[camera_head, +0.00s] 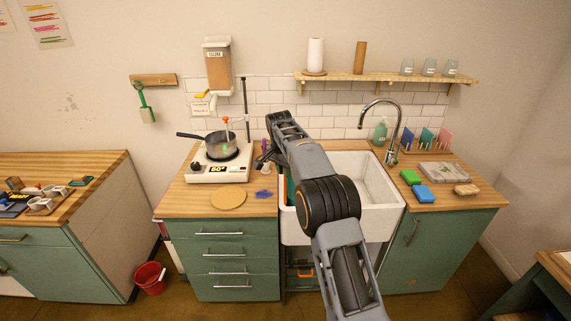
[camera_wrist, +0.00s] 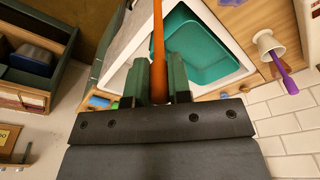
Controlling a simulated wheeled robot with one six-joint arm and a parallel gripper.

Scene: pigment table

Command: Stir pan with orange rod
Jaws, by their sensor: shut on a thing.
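The orange rod (camera_wrist: 158,35) stands between the two fingers of my gripper (camera_wrist: 158,80) in the wrist view. My gripper is shut on it, over the sink side. In the head view my gripper (camera_head: 264,157) is to the right of the pan and apart from it; the rod cannot be made out there. The grey pan (camera_head: 222,146) sits on a white hot plate (camera_head: 217,172) with a lit display, its handle pointing left. A thin stick with an orange top (camera_head: 226,121) stands at the pan.
The white sink (camera_head: 365,190) holds a teal tub (camera_wrist: 195,45). A small white cup with a purple-handled tool (camera_wrist: 285,75) stands near the sink. A round cork-coloured mat (camera_head: 228,199) and a purple blot (camera_head: 264,194) lie before the hot plate. A dispenser (camera_head: 217,65) hangs above.

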